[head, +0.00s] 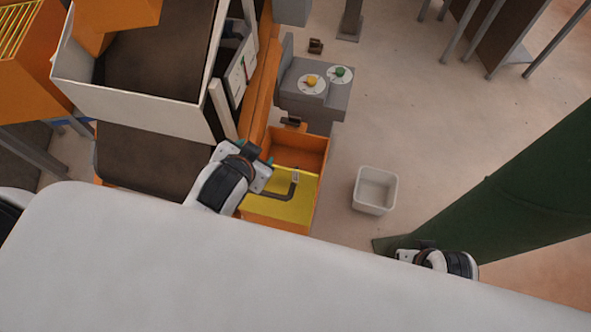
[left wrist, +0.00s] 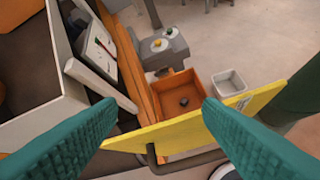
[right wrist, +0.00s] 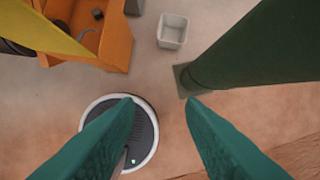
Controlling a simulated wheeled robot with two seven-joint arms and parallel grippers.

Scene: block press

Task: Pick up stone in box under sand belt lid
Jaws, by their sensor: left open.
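The orange box (head: 312,148) stands in the middle of the head view, beside the orange side of the machine. A small dark stone (left wrist: 184,102) lies on its floor in the left wrist view. The yellow lid (left wrist: 180,132) is raised and tilted, with the box's inside showing beyond it; its dark bent handle (head: 292,190) faces me. My left gripper (head: 256,153) is open and empty above the box's left side; its teal fingers (left wrist: 160,104) spread on either side of the stone's view. My right gripper (right wrist: 160,100) is open and empty, well right of the box.
A white bin (head: 375,190) stands on the floor right of the box. A thick green column (head: 500,190) rises at the right, near my right gripper. A grey console (head: 315,95) with yellow and green buttons stands behind the box. A white-walled hopper (head: 140,105) is at left.

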